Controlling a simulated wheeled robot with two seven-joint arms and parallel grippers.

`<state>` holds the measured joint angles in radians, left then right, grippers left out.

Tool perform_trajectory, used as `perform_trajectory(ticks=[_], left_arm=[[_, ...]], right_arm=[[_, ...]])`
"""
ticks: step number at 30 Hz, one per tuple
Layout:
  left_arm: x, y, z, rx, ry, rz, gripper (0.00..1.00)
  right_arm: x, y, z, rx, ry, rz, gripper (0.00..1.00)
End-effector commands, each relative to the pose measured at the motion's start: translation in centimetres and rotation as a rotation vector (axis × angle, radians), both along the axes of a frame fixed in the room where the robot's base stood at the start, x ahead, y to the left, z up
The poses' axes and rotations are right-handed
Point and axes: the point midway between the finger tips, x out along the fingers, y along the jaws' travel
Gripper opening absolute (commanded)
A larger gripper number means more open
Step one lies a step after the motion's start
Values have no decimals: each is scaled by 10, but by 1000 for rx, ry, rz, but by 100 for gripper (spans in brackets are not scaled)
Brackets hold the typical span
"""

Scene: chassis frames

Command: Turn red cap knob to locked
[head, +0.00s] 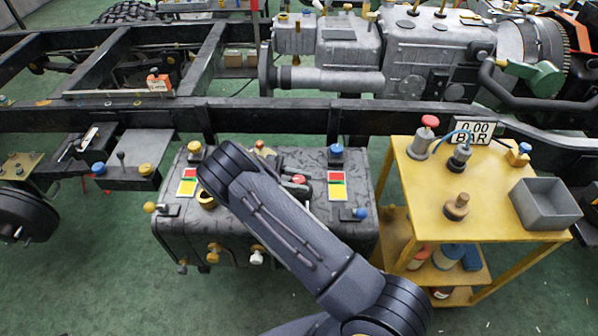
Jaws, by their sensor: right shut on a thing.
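A small red cap knob (299,179) shows on top of the dark box-shaped tank (365,240), just past the right edge of my dark arm. My right arm comes in from the bottom and reaches over the tank, hiding much of its top. Red, yellow and green label plates (337,186) lie on the tank top at either side. My left gripper is not in view.
A yellow cart (500,213) at the right carries another red-topped knob (430,122), a gauge display (474,127) reading 0.00 BAR and a grey bin (547,204). A black chassis rail (270,115) runs behind the tank. Blue knobs (336,151) and yellow knobs stand around the tank.

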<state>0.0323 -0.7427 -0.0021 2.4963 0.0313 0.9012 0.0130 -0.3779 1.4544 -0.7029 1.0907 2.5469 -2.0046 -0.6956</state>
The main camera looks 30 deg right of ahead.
Motion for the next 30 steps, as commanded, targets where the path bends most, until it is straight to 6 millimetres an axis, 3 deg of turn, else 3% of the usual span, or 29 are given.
perform_trajectory(ticks=[15, 16, 20, 30], left_arm=[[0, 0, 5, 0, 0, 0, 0], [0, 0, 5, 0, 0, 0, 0], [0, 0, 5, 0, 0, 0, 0], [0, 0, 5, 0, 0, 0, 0]], right_arm=[[0, 0, -1, 1, 1, -21, 7], [0, 0, -1, 1, 1, -21, 33], [0, 0, -1, 1, 1, -20, 50], [0, -1, 0, 1, 1, -19, 52]])
